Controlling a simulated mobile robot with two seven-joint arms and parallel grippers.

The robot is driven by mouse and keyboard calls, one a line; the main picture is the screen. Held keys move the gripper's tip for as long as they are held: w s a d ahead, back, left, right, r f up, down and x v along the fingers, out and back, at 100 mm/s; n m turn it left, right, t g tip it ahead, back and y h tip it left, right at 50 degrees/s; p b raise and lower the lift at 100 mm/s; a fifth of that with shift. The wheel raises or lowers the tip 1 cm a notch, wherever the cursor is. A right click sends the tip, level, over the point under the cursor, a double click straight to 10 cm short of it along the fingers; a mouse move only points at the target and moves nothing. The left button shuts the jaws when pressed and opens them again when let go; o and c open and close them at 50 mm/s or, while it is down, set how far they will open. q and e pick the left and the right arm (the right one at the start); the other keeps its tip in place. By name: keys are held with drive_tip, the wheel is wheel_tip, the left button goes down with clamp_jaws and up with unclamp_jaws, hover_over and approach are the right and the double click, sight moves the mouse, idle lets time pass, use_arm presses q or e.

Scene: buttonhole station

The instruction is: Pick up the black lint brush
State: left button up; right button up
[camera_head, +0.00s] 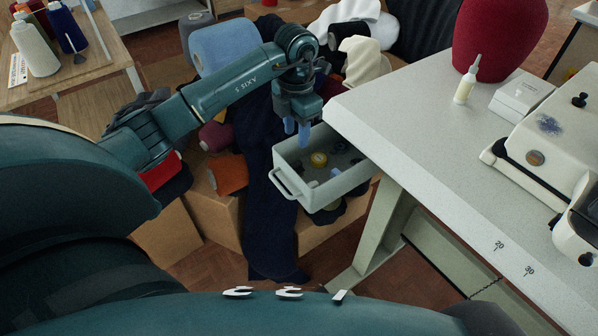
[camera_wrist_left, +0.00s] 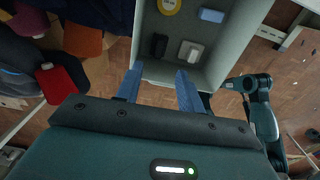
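My left gripper (camera_head: 297,130) hangs fingers down at the back left of the pulled-out grey drawer (camera_head: 286,191). In the left wrist view its two blue fingers (camera_wrist_left: 158,87) are apart with nothing between them. A small black item (camera_wrist_left: 158,45), likely the lint brush, lies on the drawer floor ahead of the fingers, apart from them. It lies just left of a pale grey block (camera_wrist_left: 190,51). Its bristles cannot be made out. My right gripper is not clearly seen in either view.
The drawer also holds a yellow round item (camera_head: 319,159) and a blue block (camera_wrist_left: 211,15). Its walls stand close around these things. The white worktable (camera_head: 430,130) overhangs on the right. Cardboard boxes (camera_head: 212,213) and dark cloth (camera_head: 268,215) crowd the left.

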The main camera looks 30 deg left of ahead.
sight(296, 163)
use_arm(q)
wheel_tip(296, 163, down, 11)
drive_tip(key=shift+a+b, duration=0.1)
drive_tip(key=shift+b, duration=0.45)
drive_tip(key=c, duration=0.7)
wheel_tip(296, 163, up, 10)
drive_tip(key=shift+r+p, duration=0.1)
drive_tip(key=shift+p, duration=0.5)
